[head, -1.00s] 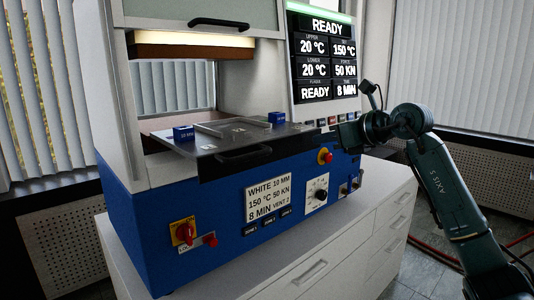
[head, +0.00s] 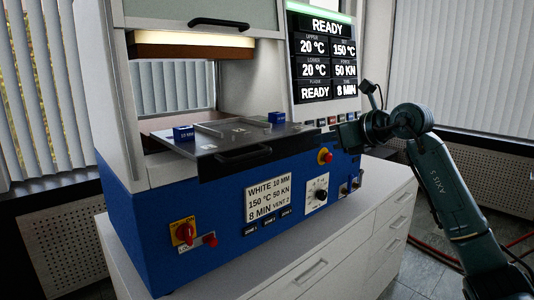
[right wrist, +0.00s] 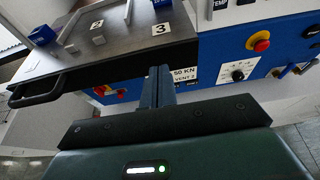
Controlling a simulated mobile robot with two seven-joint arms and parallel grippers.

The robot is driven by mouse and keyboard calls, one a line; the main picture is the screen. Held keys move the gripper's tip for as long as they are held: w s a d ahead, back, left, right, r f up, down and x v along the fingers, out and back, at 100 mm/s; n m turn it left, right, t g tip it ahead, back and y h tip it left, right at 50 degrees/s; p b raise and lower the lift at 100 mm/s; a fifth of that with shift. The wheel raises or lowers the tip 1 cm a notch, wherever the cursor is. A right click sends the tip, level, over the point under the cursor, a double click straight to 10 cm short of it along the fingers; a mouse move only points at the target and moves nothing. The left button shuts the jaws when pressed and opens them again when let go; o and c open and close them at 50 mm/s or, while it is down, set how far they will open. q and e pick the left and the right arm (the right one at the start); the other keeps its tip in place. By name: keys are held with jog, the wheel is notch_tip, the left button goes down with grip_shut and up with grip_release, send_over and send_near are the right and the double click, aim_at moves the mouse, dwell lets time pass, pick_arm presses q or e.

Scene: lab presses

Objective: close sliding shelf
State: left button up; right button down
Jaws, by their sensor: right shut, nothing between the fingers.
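The sliding shelf (head: 215,160) is a dark plate that sticks out from the front opening of the blue and white press. It has a black handle (head: 243,155) on its front edge, which also shows in the right wrist view (right wrist: 38,92). Metal bars and two blue blocks (head: 183,133) (head: 276,118) lie on it. My right gripper (head: 343,136) is to the right of the shelf, below the display. In the right wrist view its fingers (right wrist: 158,82) are together and empty, by the shelf's front right edge; contact cannot be told. My left gripper is out of view.
The press door (head: 195,14) with its black handle is raised above the opening. A red button (head: 325,156), a dial (head: 317,195) and a red switch (head: 184,233) stand out from the blue front. The press stands on a white drawer cabinet (head: 330,255).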

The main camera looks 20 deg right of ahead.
aim_at(308, 132)
jog(key=shift+w+a+r+p, duration=0.1)
jog(key=shift+w+a+p, duration=0.2)
jog(key=shift+w+p, duration=0.4)
jog(key=shift+w+a+r+p, duration=0.1)
jog(key=shift+w+a+p, duration=0.2)
jog(key=shift+w+p, duration=0.35)
jog(key=shift+w+a+f+p, duration=0.1)
jog(key=shift+w+a+p, duration=0.15)
jog(key=shift+w, duration=0.25)
jog(key=shift+w+a+p, duration=0.15)
jog(key=shift+w+p, duration=0.1)
jog(key=shift+w, duration=0.25)
jog(key=shift+w+a+f, duration=0.1)
jog(key=shift+w, duration=0.1)
